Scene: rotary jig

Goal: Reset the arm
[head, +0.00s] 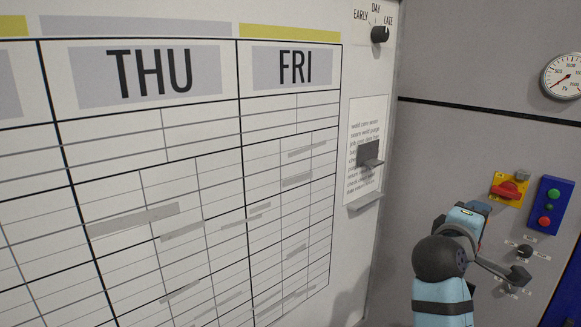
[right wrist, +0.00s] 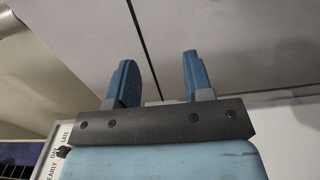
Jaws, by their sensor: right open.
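A light-blue and dark-grey arm, which looks like mine, stands at the lower right of the head view in front of the grey wall. My right gripper (right wrist: 157,78) shows in the right wrist view with its two blue fingers apart and nothing between them. A red mushroom button (head: 508,189) sits on a yellow plate on the wall. A blue box (head: 549,206) beside it carries a green and a red button. Below are a small black knob (head: 525,250) and a dark lever-like part (head: 519,275). The arm partly hides this area. My left gripper is in neither view.
A large schedule board (head: 210,150) marked THU and FRI fills the left. A black selector knob (head: 379,34) labelled EARLY, DAY, LATE is at its upper right. A small grey bracket (head: 369,153) sticks out over a notice. A round gauge (head: 563,76) is at the far right.

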